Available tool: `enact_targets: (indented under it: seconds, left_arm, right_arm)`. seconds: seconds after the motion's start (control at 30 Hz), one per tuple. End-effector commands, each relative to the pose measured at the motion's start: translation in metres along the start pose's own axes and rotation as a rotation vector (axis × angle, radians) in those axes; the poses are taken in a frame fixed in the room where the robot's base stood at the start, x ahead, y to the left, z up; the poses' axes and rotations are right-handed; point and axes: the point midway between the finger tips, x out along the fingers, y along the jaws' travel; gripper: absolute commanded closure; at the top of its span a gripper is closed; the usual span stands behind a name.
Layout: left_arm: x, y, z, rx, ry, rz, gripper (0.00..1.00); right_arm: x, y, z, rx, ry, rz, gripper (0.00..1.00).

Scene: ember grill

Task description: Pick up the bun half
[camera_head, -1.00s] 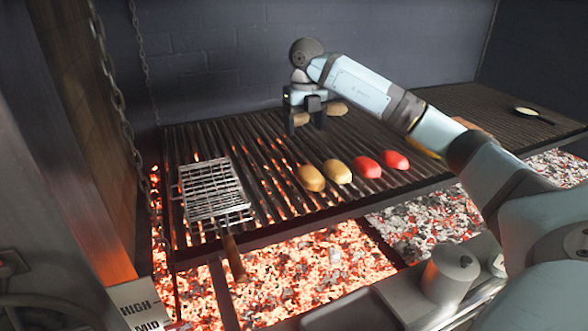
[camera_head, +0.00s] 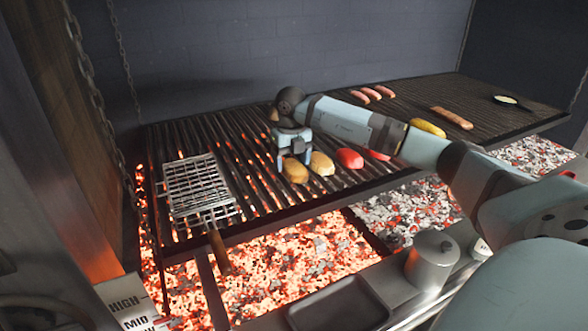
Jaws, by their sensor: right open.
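Two tan, rounded pieces that look like bun halves lie side by side near the front edge of the grill grate: the left one (camera_head: 295,173) and the right one (camera_head: 322,164). My right gripper (camera_head: 294,160) is open with its fingers pointing down, over or just behind the left tan piece. I cannot tell whether the fingers touch it. Another brownish piece (camera_head: 274,115) shows partly behind my right wrist. My left gripper is out of view.
Red pieces (camera_head: 349,158) lie right of the tan ones, one partly behind my arm. A wire grill basket (camera_head: 197,185) lies at left. Glowing coals (camera_head: 300,260) lie below the grate (camera_head: 245,150).

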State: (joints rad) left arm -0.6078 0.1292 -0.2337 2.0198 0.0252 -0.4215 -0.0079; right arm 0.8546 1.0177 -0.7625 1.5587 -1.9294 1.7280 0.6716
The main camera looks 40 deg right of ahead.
Motion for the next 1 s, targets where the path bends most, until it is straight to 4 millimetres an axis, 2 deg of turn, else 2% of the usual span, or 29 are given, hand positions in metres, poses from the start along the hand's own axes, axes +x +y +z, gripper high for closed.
enact_targets:
  seconds: [0.1,0.27,0.3,0.43,0.47,0.83,1.0]
  left_arm:
    - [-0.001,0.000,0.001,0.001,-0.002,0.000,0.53]
    - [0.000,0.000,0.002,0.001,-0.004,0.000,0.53]
    - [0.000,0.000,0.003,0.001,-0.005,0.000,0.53]
    - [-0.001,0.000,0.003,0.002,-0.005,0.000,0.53]
    - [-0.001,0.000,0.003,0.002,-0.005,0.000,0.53]
    - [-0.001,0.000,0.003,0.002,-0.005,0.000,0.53]
    - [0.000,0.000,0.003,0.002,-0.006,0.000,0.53]
  right_arm:
    - [0.009,0.000,0.000,0.000,0.000,0.000,0.26]
    - [0.009,0.000,0.000,0.000,-0.001,0.000,0.26]
    - [0.009,0.000,0.000,0.000,-0.001,0.000,0.30]
    - [0.009,0.000,0.000,0.000,-0.001,0.000,0.60]
    - [0.009,0.000,0.000,0.000,-0.001,0.000,0.61]
    - [0.007,0.000,0.000,0.000,-0.001,0.000,0.61]
    - [-0.004,0.000,0.001,0.000,-0.003,0.001,0.61]
